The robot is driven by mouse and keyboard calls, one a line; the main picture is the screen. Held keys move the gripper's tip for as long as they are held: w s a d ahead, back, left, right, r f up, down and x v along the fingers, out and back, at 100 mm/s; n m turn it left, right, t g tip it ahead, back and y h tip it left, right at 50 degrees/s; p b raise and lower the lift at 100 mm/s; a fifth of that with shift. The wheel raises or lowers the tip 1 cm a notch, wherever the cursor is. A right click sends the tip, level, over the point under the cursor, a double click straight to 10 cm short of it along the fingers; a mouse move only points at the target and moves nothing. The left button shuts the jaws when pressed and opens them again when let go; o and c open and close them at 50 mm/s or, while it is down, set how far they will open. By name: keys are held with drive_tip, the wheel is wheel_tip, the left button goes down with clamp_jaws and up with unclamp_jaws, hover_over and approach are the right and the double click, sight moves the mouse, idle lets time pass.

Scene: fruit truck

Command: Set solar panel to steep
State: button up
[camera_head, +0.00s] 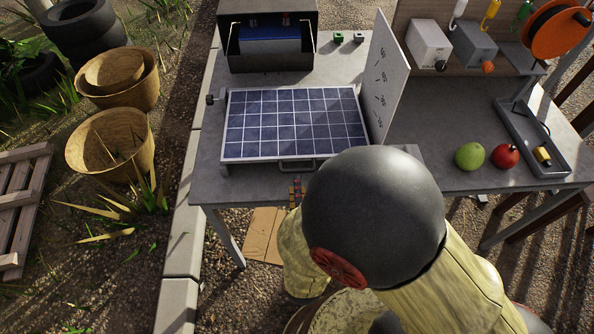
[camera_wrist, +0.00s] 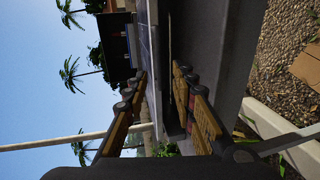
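The solar panel (camera_head: 295,120), a blue gridded plate in a pale frame, lies low and nearly flat on the grey table. A handle (camera_head: 297,165) shows at its front edge, and a knob (camera_head: 212,98) is at its left side. A white board with angle marks (camera_head: 386,80) stands upright at its right. My gripper (camera_head: 296,190) is just in front of the table edge, near the handle; my arm hides part of it. In the wrist view my gripper (camera_wrist: 160,76) has its fingers apart.
A black open-fronted box (camera_head: 268,40) stands behind the panel. A green fruit (camera_head: 469,156), a red fruit (camera_head: 505,156) and a grey tray (camera_head: 534,140) are on the table's right side. Baskets (camera_head: 110,145) stand on the ground at left. A cardboard piece (camera_head: 262,235) lies below the table.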

sight(296, 171)
drive_tip(key=shift+b+x, duration=1.15)
drive_tip(key=shift+x, duration=2.55)
drive_tip(key=shift+c, duration=1.4)
drive_tip(key=c, duration=0.4)
drive_tip(key=shift+f, duration=0.1)
